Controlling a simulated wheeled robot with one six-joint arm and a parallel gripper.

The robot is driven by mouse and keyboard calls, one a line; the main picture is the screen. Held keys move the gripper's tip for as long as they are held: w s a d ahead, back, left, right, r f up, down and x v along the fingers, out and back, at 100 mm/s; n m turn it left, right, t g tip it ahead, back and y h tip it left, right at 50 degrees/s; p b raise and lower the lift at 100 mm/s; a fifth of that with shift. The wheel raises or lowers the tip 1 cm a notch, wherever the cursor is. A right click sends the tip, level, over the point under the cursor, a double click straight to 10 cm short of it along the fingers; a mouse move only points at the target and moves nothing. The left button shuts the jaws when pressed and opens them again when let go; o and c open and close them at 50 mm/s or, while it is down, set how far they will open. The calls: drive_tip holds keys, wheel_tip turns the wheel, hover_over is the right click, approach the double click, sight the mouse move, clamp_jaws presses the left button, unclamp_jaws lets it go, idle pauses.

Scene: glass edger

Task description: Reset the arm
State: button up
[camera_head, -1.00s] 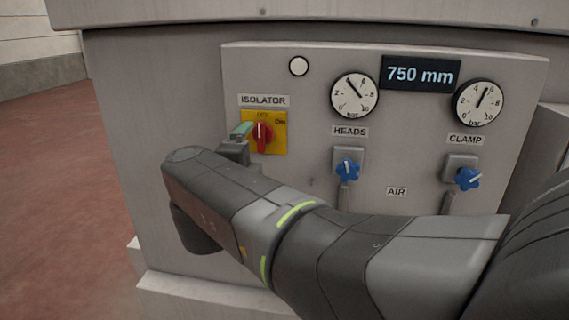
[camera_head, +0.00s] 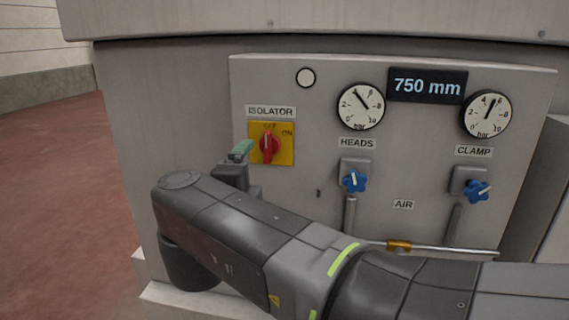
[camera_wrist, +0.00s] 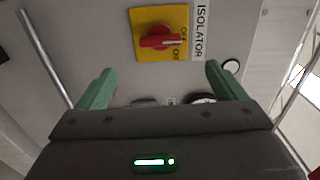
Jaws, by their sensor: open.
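My gripper (camera_wrist: 153,88) is open and empty in the wrist view, its two green fingers set wide apart. The red isolator knob on its yellow plate (camera_wrist: 148,22) lies ahead of the fingertips, apart from them. In the head view, a green finger of my gripper (camera_head: 241,150) shows just left of the isolator's yellow plate (camera_head: 286,155). The red knob (camera_head: 269,146) stands roughly upright, toward the OFF mark. My arm stretches across the lower part of the head view and hides the lower panel.
The grey panel carries two dials, a HEADS gauge (camera_head: 361,106) and a CLAMP gauge (camera_head: 486,114), with blue valves (camera_head: 354,181) and (camera_head: 478,191) below. A display (camera_head: 427,86) reads 750 mm. A thin rod with a brass fitting (camera_head: 398,246) runs behind my arm. Open floor (camera_head: 60,190) lies left.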

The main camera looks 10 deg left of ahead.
sight(264, 150)
drive_tip(key=w, duration=0.4)
drive_tip(key=w+p, duration=0.1)
drive_tip(key=w, duration=0.4)
drive_tip(key=w+p, duration=0.1)
drive_tip(key=w, duration=0.3)
drive_tip(key=shift+w+d, duration=0.25)
drive_tip(key=shift+w, duration=0.05)
drive_tip(key=shift+s, duration=0.15)
